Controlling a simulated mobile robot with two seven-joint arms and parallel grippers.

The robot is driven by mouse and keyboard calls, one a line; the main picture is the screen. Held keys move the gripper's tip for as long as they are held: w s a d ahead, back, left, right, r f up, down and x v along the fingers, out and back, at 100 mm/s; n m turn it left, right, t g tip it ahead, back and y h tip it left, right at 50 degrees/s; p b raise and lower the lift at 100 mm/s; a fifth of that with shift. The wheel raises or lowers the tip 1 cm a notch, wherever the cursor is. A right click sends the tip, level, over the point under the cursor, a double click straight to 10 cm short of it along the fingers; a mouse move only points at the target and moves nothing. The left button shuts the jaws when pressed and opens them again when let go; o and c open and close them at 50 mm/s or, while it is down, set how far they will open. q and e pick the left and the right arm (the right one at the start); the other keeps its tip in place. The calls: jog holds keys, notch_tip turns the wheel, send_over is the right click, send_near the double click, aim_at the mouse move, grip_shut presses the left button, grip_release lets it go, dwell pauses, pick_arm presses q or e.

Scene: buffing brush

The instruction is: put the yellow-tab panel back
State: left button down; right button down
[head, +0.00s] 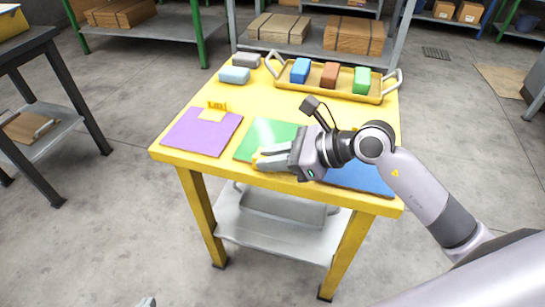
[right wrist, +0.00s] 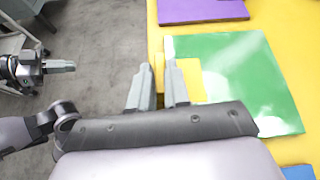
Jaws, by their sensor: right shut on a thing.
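A green panel (head: 268,138) lies at the near side of the yellow table, with a yellow tab (right wrist: 147,78) at its near edge. In the right wrist view the green panel (right wrist: 240,80) has a square yellow patch (right wrist: 214,86) beside my fingers. My right gripper (head: 262,160) is shut on the yellow tab, low over the table's front edge. My left gripper (right wrist: 60,66) is off the table, away from the panels; its fingers are too small to read. Only a tip of it shows at the bottom of the head view.
A purple panel (head: 200,133) with a yellow piece at its far edge lies left. A blue panel (head: 358,177) lies right, partly behind my arm. A yellow tray (head: 338,91) holds blue, brown and green blocks. Grey (head: 246,60) and light blue (head: 234,75) blocks lie beside it.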

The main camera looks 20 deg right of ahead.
jog(key=c, duration=1.5)
grip_release()
jog(key=shift+f, duration=0.1)
pick_arm(q)
jog(key=shift+d, duration=0.1)
pick_arm(e)
jog(key=o, duration=0.4)
jog(key=shift+r, duration=0.2)
pick_arm(q)
jog(key=shift+s+a+f+p, duration=0.25)
jog(key=shift+a+f+p, duration=0.05)
jog(key=shift+a+p, duration=0.1)
pick_arm(e)
jog(key=v, duration=1.2)
pick_arm(q)
jog(key=shift+d, duration=0.1)
